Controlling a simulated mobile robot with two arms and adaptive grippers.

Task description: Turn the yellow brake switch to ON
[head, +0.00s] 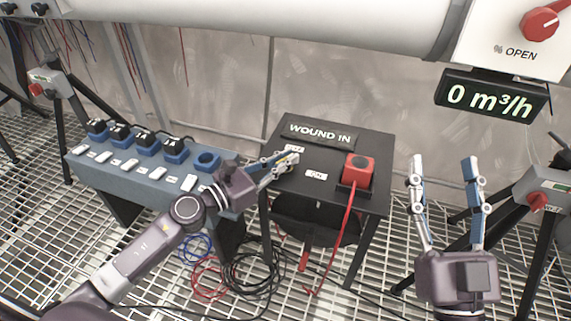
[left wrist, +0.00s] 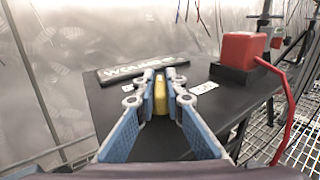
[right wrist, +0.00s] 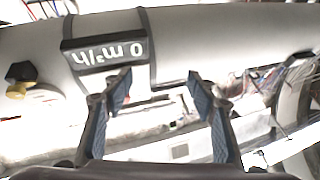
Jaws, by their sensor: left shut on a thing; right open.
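The yellow brake switch (left wrist: 160,96) stands on top of the black table (head: 330,196). My left gripper (head: 292,158) is shut on the switch, with one finger on each side of it, as the left wrist view (left wrist: 160,88) shows. The fingers hide most of the switch in the head view, and I cannot read its position. My right gripper (head: 445,165) is open and empty, in the air to the right of the table.
A "WOUND IN" display (head: 319,134) stands at the table's back. A red block (head: 358,169) with a red cable is at its right. A blue-grey bench (head: 130,172) with several switches is at left. A flow display (head: 495,97) hangs at upper right.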

